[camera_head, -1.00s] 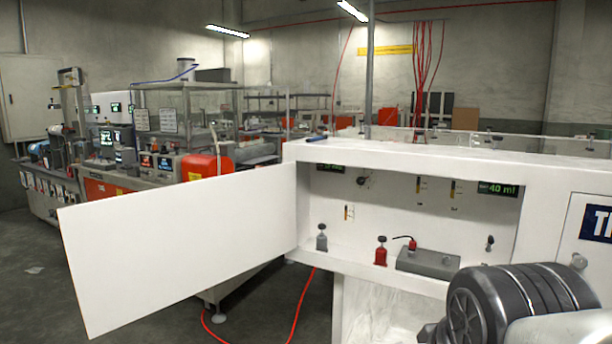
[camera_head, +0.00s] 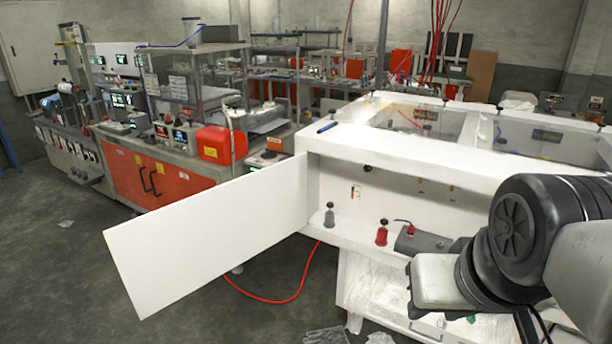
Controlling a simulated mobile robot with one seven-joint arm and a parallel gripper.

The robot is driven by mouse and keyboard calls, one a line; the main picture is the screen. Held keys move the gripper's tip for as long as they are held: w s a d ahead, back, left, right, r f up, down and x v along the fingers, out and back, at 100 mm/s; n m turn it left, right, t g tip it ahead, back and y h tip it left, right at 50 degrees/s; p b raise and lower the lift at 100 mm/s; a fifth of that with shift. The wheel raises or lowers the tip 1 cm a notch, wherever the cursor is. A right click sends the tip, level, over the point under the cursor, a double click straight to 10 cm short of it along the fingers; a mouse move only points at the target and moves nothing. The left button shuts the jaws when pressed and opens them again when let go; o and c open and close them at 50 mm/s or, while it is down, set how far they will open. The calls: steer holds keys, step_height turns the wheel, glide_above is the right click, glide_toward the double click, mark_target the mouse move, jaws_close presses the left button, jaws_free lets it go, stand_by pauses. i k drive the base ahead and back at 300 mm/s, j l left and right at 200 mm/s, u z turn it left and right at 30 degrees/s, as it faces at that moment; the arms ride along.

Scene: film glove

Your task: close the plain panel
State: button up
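The plain panel (camera_head: 210,238) is a blank white door. It stands wide open, swung out to the left from the left edge of the white cabinet (camera_head: 430,165). The cabinet's compartment is open and shows a grey-topped valve (camera_head: 329,215), a red one (camera_head: 382,232) and a grey block (camera_head: 420,240) inside. My arm shows at the lower right, in front of the cabinet's right part and apart from the panel. My gripper is not in the picture.
Orange-fronted machines (camera_head: 150,178) stand behind the panel at the left. Clear plastic scraps (camera_head: 328,336) lie on the floor in front of the cabinet. The floor at the lower left is mostly clear.

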mark_target(161, 256)
steer(key=j+z, duration=0.95)
steer(key=j, duration=0.3)
steer(key=k+j+z, duration=0.1)
steer(key=j, duration=0.25)
steer(key=k+j+z, duration=0.15)
steer(key=j, duration=0.2)
steer(key=k+j, duration=0.1)
steer(key=j, duration=0.25)
steer(key=k+j, duration=0.1)
steer(key=j, duration=0.3)
steer(key=k+j, duration=0.1)
steer(key=j, duration=0.25)
steer(key=k+j+z, duration=0.1)
steer(key=j, duration=0.3)
steer(key=k+j, duration=0.15)
steer(key=j, duration=0.2)
steer(key=k+j, duration=0.1)
steer(key=j, duration=0.25)
steer(key=i+j, duration=0.75)
steer(key=k+l+u, duration=0.1)
steer(key=k+u, duration=0.35)
steer(key=k, duration=0.2)
